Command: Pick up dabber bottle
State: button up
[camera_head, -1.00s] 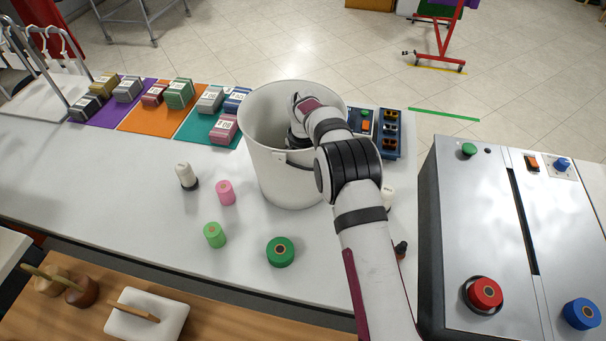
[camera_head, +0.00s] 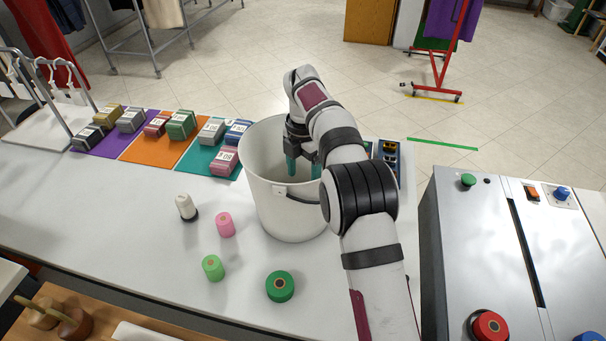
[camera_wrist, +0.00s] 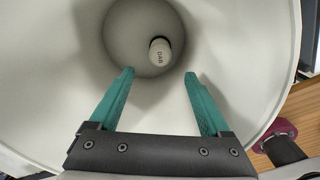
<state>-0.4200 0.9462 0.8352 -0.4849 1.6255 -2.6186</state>
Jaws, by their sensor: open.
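A white bottle (camera_wrist: 160,51) marked "DAB" is at the bottom of a deep white bucket (camera_head: 285,218), seen from above in the wrist view. It is close to the right side of the bucket's floor. The bottle is hidden by the bucket wall in the head view. My gripper (camera_head: 304,172) points down into the bucket's mouth. Its teal fingers (camera_wrist: 157,82) are open and empty in the wrist view, with the bottle well below and between them in the picture.
A white bottle with a dark base (camera_head: 185,207), a pink spool (camera_head: 225,225), a light green spool (camera_head: 212,268) and a dark green spool (camera_head: 280,286) stand left and in front of the bucket. Tagged bundles lie on coloured mats behind left. A metal machine (camera_head: 480,250) stands right.

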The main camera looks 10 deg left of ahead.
jog(key=shift+o, duration=0.5)
